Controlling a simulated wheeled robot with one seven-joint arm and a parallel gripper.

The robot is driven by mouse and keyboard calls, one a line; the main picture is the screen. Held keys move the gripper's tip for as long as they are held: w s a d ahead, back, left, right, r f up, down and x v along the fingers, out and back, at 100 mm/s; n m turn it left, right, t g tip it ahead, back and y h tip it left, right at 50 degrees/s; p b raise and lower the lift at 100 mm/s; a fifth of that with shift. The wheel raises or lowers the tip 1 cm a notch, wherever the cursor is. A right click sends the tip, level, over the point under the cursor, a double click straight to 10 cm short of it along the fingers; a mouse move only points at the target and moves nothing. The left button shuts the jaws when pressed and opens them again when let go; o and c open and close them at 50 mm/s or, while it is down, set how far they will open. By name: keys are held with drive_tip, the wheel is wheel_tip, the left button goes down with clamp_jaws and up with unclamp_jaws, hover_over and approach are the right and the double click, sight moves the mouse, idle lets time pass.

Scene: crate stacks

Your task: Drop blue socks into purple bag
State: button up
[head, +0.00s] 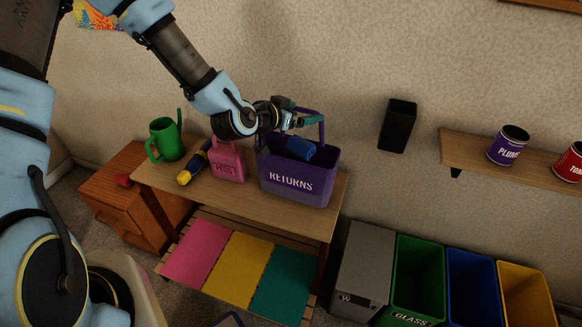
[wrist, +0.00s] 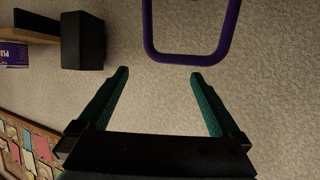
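A purple bag (head: 290,188) marked RETURNS stands upright on the wooden table, with its handle raised. The blue socks (head: 300,148), a rolled bundle, are at the bag's mouth, just below my gripper (head: 308,119) in the head view. I cannot tell whether they rest on something or are in the air. My gripper is at the height of the bag's handle. In the wrist view my gripper (wrist: 160,75) has its teal fingers wide apart with nothing between them. The bag's purple handle (wrist: 190,57) shows just beyond the fingertips; the socks are not in that view.
A pink bag (head: 227,163), a dark-and-yellow flashlight (head: 194,166) and a green watering can (head: 167,140) stand or lie left on the table (head: 335,190). A black box (head: 397,126) is on the wall at right. Sorting bins, including a green one (head: 418,275), stand lower right.

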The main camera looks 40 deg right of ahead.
drive_tip(key=b+v, duration=0.2)
drive_tip(key=v, duration=0.9)
drive_tip(key=shift+w+d, duration=0.1)
